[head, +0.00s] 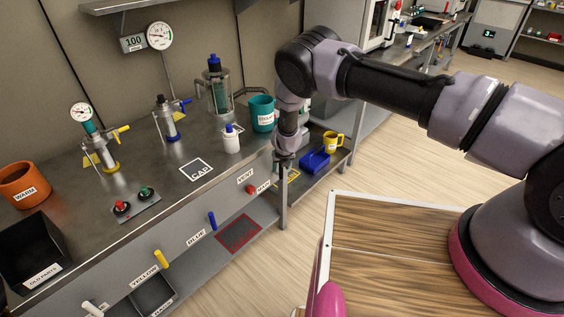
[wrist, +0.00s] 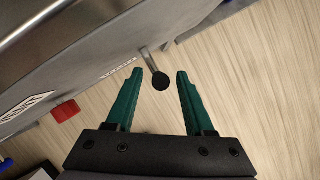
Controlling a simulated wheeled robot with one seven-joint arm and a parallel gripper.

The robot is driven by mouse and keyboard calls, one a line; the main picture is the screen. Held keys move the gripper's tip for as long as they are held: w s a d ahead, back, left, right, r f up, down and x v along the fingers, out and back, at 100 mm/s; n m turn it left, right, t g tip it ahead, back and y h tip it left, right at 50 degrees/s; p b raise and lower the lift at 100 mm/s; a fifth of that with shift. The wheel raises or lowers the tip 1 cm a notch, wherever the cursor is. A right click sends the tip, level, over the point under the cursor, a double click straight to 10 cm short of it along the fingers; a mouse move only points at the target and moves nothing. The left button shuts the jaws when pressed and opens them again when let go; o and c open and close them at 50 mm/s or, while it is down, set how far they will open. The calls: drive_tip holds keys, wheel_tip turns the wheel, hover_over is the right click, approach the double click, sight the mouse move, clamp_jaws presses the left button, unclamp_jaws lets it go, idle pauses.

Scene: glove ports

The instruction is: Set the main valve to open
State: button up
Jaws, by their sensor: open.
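A black round knob (wrist: 160,81) on a short metal stem sticks out from the bench front in the wrist view. A small white label (wrist: 118,72) is beside it, too blurred to read for certain; it may be the main valve's. My gripper (wrist: 158,74) is open, with its green fingers on either side of the knob and a gap to each. I cannot tell how deep the knob sits between them. In the head view my wrist (head: 285,150) is at the bench's front right corner and hides the black knob.
A red knob (head: 251,189) by the VENT label is close to the left, also visible in the wrist view (wrist: 66,110). Blue (head: 212,221) and yellow (head: 161,259) handles follow along the bench front. A blue tray (head: 315,160) and yellow mug (head: 332,142) are on a lower shelf behind.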

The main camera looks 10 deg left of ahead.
drive_tip(key=v, duration=0.9)
drive_tip(key=shift+s+r, duration=0.2)
drive_tip(key=shift+r, duration=0.1)
